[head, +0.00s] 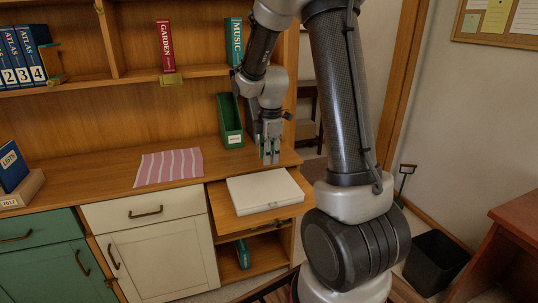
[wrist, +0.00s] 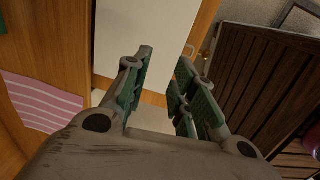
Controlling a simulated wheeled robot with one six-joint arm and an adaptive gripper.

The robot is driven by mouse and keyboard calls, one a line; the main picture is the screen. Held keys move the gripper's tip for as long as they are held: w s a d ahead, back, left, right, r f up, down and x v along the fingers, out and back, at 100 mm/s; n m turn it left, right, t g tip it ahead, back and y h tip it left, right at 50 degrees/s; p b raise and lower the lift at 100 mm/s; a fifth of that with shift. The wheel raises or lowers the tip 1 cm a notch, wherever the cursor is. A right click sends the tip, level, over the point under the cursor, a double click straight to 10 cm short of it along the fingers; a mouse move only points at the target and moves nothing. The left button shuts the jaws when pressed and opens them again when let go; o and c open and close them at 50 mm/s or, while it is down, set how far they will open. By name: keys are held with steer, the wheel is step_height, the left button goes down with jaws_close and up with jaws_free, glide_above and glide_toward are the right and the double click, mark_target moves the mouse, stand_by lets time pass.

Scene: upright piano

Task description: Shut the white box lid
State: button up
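The white box (head: 265,190) sits on a pulled-out wooden shelf right of the white drawer. Its lid looks flat and level on top; I see no raised flap and cannot tell a small gap. In the wrist view its white top (wrist: 150,30) lies beyond my fingers. My gripper (head: 270,158) points down above the box's back edge, apart from it as far as I can tell. In the wrist view my gripper (wrist: 166,60) has its green-padded fingers spread with nothing between them.
A pink striped cloth (head: 168,167) lies on the desk to the left. A green file holder (head: 230,121) stands behind my gripper. A dark bin (head: 435,262) is on the floor at right. The desk between cloth and gripper is clear.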

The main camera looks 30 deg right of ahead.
step_height(320, 180, up, 12)
steer(key=s, duration=0.1)
steer(key=shift+a+f, duration=0.1)
stand_by(0.6)
steer(key=s+a+r+m+t, duration=0.1)
steer(key=s+a+r+m, duration=0.1)
steer(key=s+m, duration=0.5)
steer(key=s+a+r+m+t, duration=0.2)
steer(key=s+m, duration=0.6)
steer(key=s, duration=0.8)
steer(key=shift+s+a+m, duration=0.25)
steer(key=shift+m, duration=0.05)
